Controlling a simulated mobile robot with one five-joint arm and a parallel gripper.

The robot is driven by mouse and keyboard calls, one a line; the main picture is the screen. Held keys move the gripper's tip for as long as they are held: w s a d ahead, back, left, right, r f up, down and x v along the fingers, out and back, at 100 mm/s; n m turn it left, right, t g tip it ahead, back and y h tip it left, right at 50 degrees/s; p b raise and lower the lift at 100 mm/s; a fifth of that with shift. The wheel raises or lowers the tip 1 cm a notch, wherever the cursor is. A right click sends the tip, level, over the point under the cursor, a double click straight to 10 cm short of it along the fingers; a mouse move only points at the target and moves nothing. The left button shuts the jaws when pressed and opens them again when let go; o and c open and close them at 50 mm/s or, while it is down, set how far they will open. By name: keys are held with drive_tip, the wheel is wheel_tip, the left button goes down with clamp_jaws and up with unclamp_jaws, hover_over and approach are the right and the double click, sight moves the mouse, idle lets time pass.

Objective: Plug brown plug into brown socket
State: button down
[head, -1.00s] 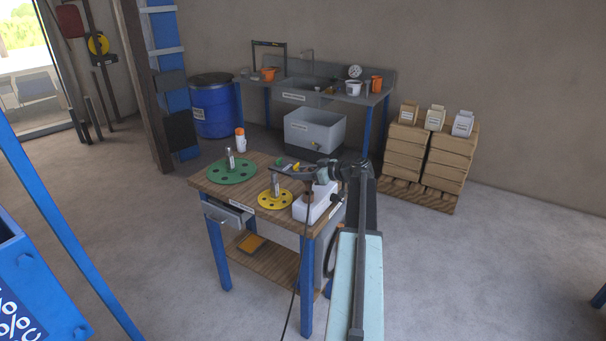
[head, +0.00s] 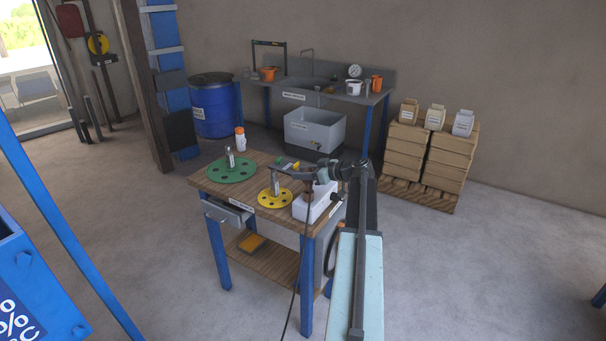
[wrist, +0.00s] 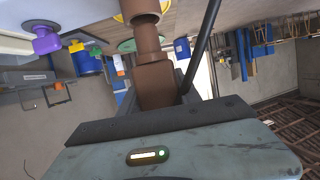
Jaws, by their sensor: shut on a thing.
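The brown plug (wrist: 155,82) is held in my gripper (wrist: 160,100), which is shut on it; the fingertips are mostly hidden. In the head view the brown plug (head: 309,187) is upright, over the left part of the white socket box (head: 322,203) on the workbench. A dark cable runs down past the bench front. My gripper (head: 308,174) is directly above the box in the head view. The brown socket cannot be made out clearly, and I cannot tell whether the plug touches or enters it.
The wooden workbench (head: 250,158) also holds a yellow disc (head: 264,198) and a green disc (head: 222,174). Purple (wrist: 46,40) and orange (wrist: 117,64) pieces show in the wrist view. A sink table and blue drum (head: 211,112) stand behind. Open floor lies right.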

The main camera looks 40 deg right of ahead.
drive_tip(key=shift+f+b, duration=1.7)
drive_tip(key=shift+f, duration=0.05)
drive_tip(key=c, duration=0.8)
unclamp_jaws()
drive_tip(key=shift+o, duration=0.2)
drive_tip(key=p+v, duration=0.2)
drive_tip(key=v, duration=0.5)
drive_tip(key=shift+s+r+p, duration=0.15)
drive_tip(key=shift+s+p, duration=0.15)
drive_tip(key=shift+p, duration=0.1)
